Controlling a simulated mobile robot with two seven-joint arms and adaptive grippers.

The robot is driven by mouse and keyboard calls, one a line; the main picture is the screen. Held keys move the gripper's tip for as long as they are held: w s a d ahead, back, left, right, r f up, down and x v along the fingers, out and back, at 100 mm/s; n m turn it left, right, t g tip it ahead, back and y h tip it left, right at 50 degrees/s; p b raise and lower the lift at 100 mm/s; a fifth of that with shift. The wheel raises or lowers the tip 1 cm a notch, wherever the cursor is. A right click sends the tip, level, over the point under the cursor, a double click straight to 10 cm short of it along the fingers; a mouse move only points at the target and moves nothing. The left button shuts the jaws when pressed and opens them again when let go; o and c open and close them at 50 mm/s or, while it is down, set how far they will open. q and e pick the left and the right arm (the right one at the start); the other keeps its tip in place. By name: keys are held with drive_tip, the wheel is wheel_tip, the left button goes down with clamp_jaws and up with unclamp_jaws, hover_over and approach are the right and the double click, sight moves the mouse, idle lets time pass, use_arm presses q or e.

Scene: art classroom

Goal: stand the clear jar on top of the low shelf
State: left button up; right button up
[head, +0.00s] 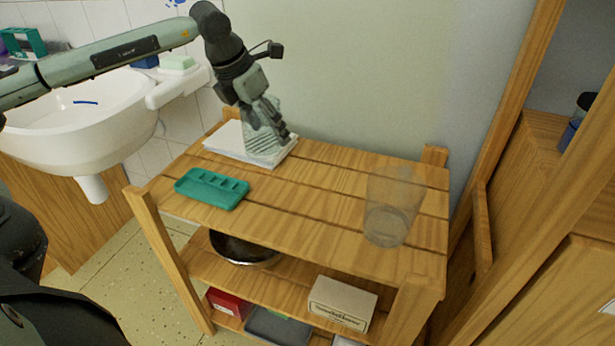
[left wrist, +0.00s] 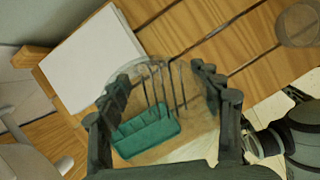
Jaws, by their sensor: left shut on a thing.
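My left gripper (head: 266,118) is shut on the clear jar (head: 264,150), a see-through ribbed vessel, over the back left of the low shelf (head: 320,182). In the head view the jar overlaps the white paper stack (head: 224,141); I cannot tell whether its base touches anything. In the left wrist view the jar (left wrist: 150,78) shows faintly between the fingers of the left gripper (left wrist: 163,82), with the wooden shelf top (left wrist: 232,52) below. My right gripper is not in view.
A teal compartment tray (head: 212,188) lies at the shelf's front left. A clear tumbler (head: 392,208) stands at its right. The middle of the top is bare. A dark bowl (head: 243,248) and a cardboard box (head: 342,302) sit below. A sink (head: 85,110) is at left.

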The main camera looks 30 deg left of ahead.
use_arm(q)
drive_tip(key=d+f, duration=0.1)
drive_tip(key=d, duration=0.2)
drive_tip(key=d+f, duration=0.2)
drive_tip(key=d, duration=0.1)
drive_tip(key=d+f+p, duration=0.1)
drive_tip(key=d+f, duration=0.1)
drive_tip(key=d, duration=0.1)
drive_tip(key=shift+s+f, duration=0.1)
drive_tip(key=shift+s, duration=0.3)
drive_tip(key=shift+d+f, duration=0.2)
drive_tip(key=shift+d, duration=0.05)
drive_tip(key=shift+d+f, duration=0.1)
drive_tip(key=shift+f, duration=0.15)
wheel_tip(320, 180, down, 3)
drive_tip(key=shift+f, duration=0.35)
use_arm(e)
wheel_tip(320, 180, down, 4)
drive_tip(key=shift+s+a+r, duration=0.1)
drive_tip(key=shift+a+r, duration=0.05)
use_arm(q)
drive_tip(key=o, duration=1.1)
drive_tip(key=shift+o, duration=0.6)
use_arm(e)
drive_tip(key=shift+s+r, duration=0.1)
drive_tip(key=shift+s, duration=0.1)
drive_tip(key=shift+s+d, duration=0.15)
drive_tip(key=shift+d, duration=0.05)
